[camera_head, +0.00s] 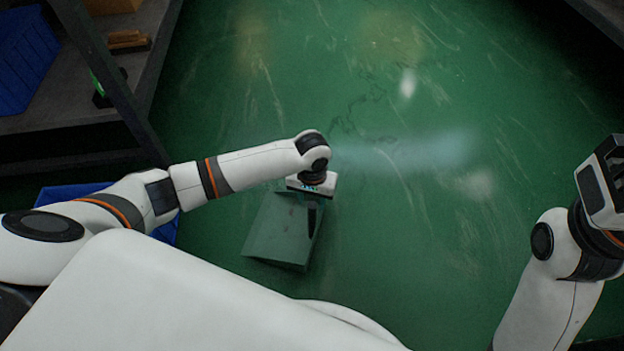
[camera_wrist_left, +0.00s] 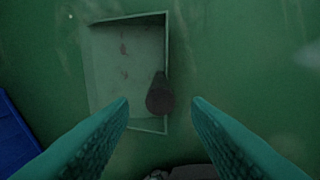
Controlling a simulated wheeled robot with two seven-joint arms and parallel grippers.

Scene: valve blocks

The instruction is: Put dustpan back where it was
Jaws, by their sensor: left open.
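The dustpan (camera_head: 276,236) is a grey-green flat pan with a dark handle (camera_head: 312,222), on the green floor below my left gripper (camera_head: 313,190). In the left wrist view the pan (camera_wrist_left: 122,65) lies beyond the fingertips. Its round dark handle end (camera_wrist_left: 160,95) shows between the two teal fingers of my left gripper (camera_wrist_left: 160,102). The fingers are spread, with a gap on each side of the handle in the picture. My right gripper (camera_head: 603,185) is at the right edge of the head view, away from the dustpan. Its fingers cannot be made out.
A blue container (camera_head: 62,191) is on the floor at the left, partly hidden behind my left arm; a blue edge also shows in the left wrist view (camera_wrist_left: 15,140). A dark shelf (camera_head: 60,119) with a blue crate (camera_head: 22,58) stands at upper left. The middle floor is clear.

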